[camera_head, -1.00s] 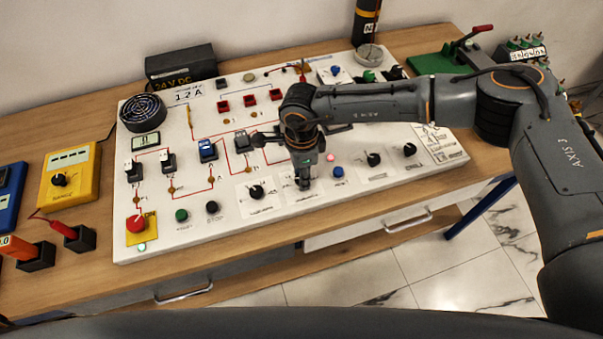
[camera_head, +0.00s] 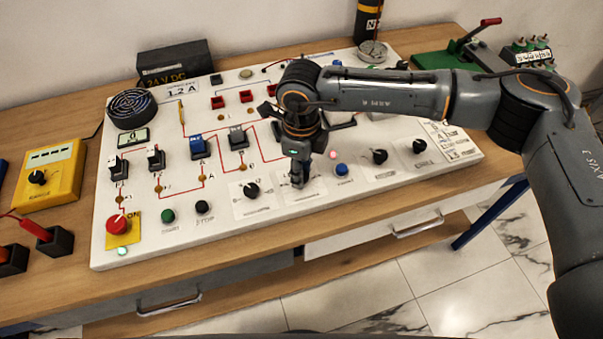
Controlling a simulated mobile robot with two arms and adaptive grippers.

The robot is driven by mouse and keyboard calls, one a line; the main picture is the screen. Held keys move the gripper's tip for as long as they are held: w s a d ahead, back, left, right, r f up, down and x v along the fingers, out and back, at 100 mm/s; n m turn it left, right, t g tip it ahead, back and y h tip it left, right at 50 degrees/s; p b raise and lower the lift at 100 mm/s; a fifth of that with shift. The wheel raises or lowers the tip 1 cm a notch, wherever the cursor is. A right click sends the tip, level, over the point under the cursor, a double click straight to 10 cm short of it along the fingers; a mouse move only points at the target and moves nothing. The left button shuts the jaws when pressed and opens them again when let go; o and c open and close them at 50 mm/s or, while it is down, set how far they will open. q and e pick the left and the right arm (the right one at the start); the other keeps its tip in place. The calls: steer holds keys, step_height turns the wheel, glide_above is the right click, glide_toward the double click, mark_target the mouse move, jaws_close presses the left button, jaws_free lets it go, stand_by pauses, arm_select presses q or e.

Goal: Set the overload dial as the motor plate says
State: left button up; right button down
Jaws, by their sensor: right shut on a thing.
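A white sloped panel (camera_head: 140,255) lies on the bench. A small plate reading 1.2 A (camera_head: 180,90) is at its upper left, beside the round black fan grille (camera_head: 133,108). My right gripper (camera_head: 297,184) points down at the lower middle of the panel. It is shut on a dark dial knob on a white label card (camera_head: 316,190); the fingers hide most of the knob and its pointer. Another black dial (camera_head: 252,191) is just left of it. The labels under the dials are too small to read. My left gripper is not in view.
Two more black dials (camera_head: 380,157) (camera_head: 419,146) and a blue button (camera_head: 341,170) are to the right. Switches and a red stop button (camera_head: 118,224) are at the left. A yellow meter (camera_head: 52,176) stands on the bench left of the panel.

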stand_by(0.3)
steer(key=c, duration=1)
jaws_free()
steer(key=shift+r, duration=0.15)
step_height(320, 180, up, 12)
steer(key=shift+f, duration=0.1)
steer(key=shift+s+f, duration=0.1)
